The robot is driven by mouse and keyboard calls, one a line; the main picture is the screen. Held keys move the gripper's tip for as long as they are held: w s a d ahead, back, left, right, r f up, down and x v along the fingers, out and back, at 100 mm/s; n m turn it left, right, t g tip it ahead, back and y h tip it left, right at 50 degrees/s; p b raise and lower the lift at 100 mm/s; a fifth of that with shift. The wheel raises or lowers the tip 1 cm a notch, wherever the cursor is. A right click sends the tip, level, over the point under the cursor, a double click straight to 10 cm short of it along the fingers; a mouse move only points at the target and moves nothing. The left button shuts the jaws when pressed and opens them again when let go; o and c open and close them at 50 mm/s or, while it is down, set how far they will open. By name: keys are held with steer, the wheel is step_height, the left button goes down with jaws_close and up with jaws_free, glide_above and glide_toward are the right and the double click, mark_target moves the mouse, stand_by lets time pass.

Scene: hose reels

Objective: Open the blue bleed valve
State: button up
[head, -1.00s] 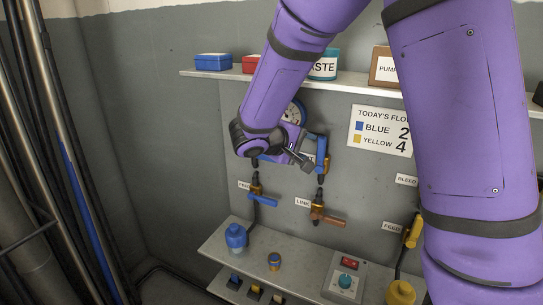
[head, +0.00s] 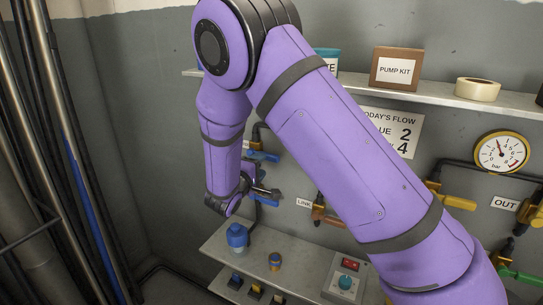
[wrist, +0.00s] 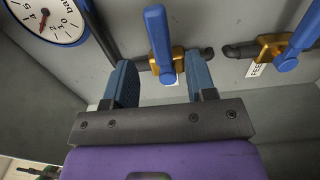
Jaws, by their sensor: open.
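A blue-handled valve (head: 263,156) with a brass body sits on the wall pipe at the left; its small label is too hidden to read. In the wrist view its blue handle (wrist: 157,45) stands crosswise to the pipe, between and beyond my fingertips. My gripper (wrist: 160,85) is open and empty; no contact with the handle is visible. In the head view my gripper (head: 264,192) shows below that valve, in front of the lower blue-handled valve. That second valve (wrist: 290,60) is right of my fingers in the wrist view, with a partly visible FEED label (wrist: 256,70).
A pressure gauge (wrist: 47,14) is at the upper left of the wrist view. A lower shelf (head: 215,245) holds a blue bottle (head: 237,236) and a switch box (head: 345,278). My arm hides part of the wall.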

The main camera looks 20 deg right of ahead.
mark_target(267, 159)
steer(key=x, duration=0.8)
steer(key=shift+d, duration=0.1)
steer(key=shift+c, duration=0.2)
jaws_close()
